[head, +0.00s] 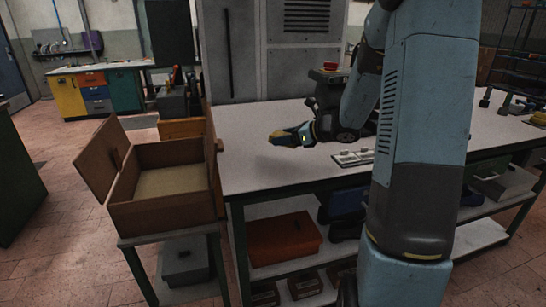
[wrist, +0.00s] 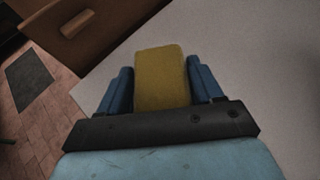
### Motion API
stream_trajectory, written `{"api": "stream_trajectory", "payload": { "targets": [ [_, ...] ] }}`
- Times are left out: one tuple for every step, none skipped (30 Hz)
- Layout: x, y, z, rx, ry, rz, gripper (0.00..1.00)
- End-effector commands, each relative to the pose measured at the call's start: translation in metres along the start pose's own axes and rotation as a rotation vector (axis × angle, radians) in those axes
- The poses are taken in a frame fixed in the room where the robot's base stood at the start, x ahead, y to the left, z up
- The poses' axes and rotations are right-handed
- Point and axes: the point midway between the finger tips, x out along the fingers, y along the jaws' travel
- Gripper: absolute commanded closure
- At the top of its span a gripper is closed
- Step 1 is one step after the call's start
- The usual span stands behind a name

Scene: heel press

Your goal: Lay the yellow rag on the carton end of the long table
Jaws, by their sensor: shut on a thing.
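The yellow rag (wrist: 163,76) is between the two blue fingers of my gripper (wrist: 160,88) in the wrist view. My gripper (head: 288,136) is shut on it. In the head view the rag shows as a small yellow patch (head: 274,138) at the gripper's tip, pointing left. It is over the left part of the long table (head: 245,160), whose pale top is bare beneath it. I cannot tell exactly how high above the top it is. The rag's underside is hidden.
An open brown box (head: 160,216) with its lid up stands on a low stand beside the table's left end. A pale plate with small knobs (head: 354,157) lies on the table right of my gripper. A grey cabinet (head: 270,60) stands behind. The table's left end is clear.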

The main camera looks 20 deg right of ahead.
Motion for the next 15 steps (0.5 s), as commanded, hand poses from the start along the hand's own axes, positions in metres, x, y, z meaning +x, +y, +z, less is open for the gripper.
{"api": "stream_trajectory", "payload": {
  "targets": [
    [0.01, 0.0, -0.008, 0.006, 0.002, 0.003, 0.64],
    [0.015, 0.0, -0.011, 0.006, 0.002, 0.003, 0.64],
    [0.023, 0.0, -0.015, 0.005, 0.002, 0.004, 0.64],
    [0.028, -0.001, -0.017, 0.005, 0.001, 0.003, 0.64],
    [0.032, -0.001, -0.019, 0.005, 0.002, 0.003, 0.64],
    [0.038, -0.001, -0.022, 0.005, 0.002, 0.002, 0.64],
    [0.041, -0.001, -0.024, 0.005, 0.002, 0.001, 0.64],
    [0.044, -0.002, -0.025, 0.003, 0.002, 0.001, 0.64],
    [0.048, -0.002, -0.027, 0.003, 0.001, 0.001, 0.64],
    [0.05, -0.002, -0.028, 0.003, 0.001, 0.001, 0.64],
    [0.052, -0.002, -0.029, 0.003, 0.001, 0.0, 0.64],
    [0.053, -0.002, -0.03, 0.002, 0.0, 0.0, 0.64],
    [0.054, -0.002, -0.03, 0.002, 0.001, 0.0, 0.64],
    [0.056, -0.002, -0.031, 0.002, 0.001, 0.0, 0.64],
    [0.058, -0.002, -0.033, 0.001, 0.001, 0.001, 0.64]
  ]
}}
